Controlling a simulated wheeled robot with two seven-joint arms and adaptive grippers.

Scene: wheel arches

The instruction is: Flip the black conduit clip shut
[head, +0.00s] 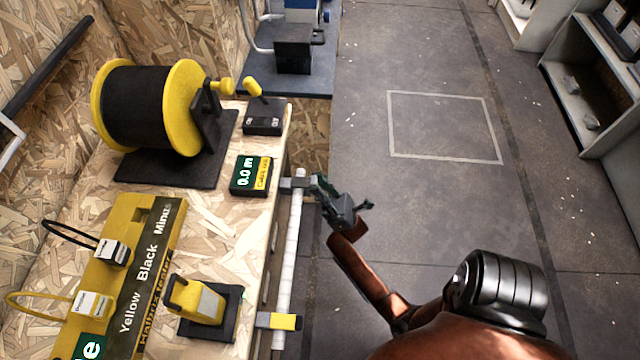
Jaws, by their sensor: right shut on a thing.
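The black conduit clip (290,184) sits on the bench's right edge, at the upper part of the white ribbed conduit (290,240). A dark bar of it reaches out across the conduit to my fingertips. My right gripper (318,186) is at the outer end of this clip, on the right side of the conduit, and is shut on it. The fingers hide the clip's outer end, so its exact angle and latch are unclear. My left gripper is not in view.
A yellow clip (279,321) lies across the conduit lower down. A cable spool (150,107), a 0.0 m display (250,176), a dark box (264,117) and a yellow tester (132,270) stand on the bench. Floor to the right is clear.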

